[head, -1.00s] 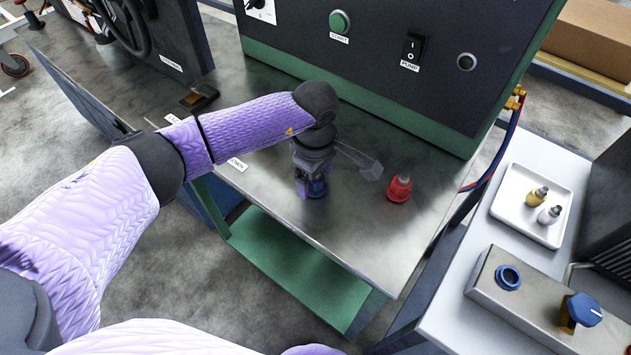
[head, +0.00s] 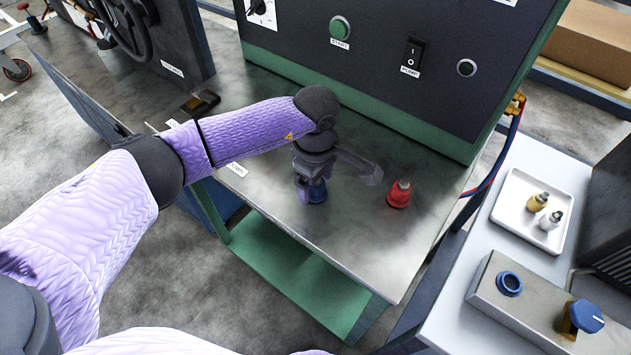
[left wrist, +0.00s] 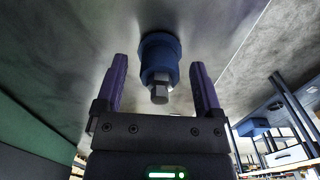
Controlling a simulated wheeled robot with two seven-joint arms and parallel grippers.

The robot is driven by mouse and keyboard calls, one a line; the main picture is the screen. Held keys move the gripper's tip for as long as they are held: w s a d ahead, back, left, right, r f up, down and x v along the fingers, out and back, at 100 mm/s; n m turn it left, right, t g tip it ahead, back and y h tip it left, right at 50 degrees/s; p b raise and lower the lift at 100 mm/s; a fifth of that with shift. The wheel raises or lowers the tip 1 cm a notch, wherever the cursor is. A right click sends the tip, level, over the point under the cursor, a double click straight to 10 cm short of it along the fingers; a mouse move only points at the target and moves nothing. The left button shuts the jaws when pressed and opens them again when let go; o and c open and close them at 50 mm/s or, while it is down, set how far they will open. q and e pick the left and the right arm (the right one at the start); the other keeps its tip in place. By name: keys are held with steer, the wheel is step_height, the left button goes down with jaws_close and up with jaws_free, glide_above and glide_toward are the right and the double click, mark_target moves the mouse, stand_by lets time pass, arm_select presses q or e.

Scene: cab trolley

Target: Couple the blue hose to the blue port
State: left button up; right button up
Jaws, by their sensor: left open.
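The blue hose coupling (head: 318,193) stands on the metal bench top, partly hidden by my left gripper (head: 306,190). In the left wrist view the blue coupling (left wrist: 160,60), with its metal tip, lies between the two purple fingers of my left gripper (left wrist: 160,88). The fingers are open, with a visible gap on each side. The blue port (head: 509,283) is a blue ring on top of a grey metal box (head: 530,305) at the lower right. No hose shows on the coupling. My right gripper is not in view.
A red coupling (head: 399,194) stands on the bench (head: 350,235), right of my left gripper. A dark control panel (head: 380,60) rises behind. A blue knob (head: 584,317) sits beside the port.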

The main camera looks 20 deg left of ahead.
arm_select(q)
jaws_close()
stand_by(0.4)
steer(key=shift+r+p, duration=2.1)
steer(key=shift+r, duration=0.9)
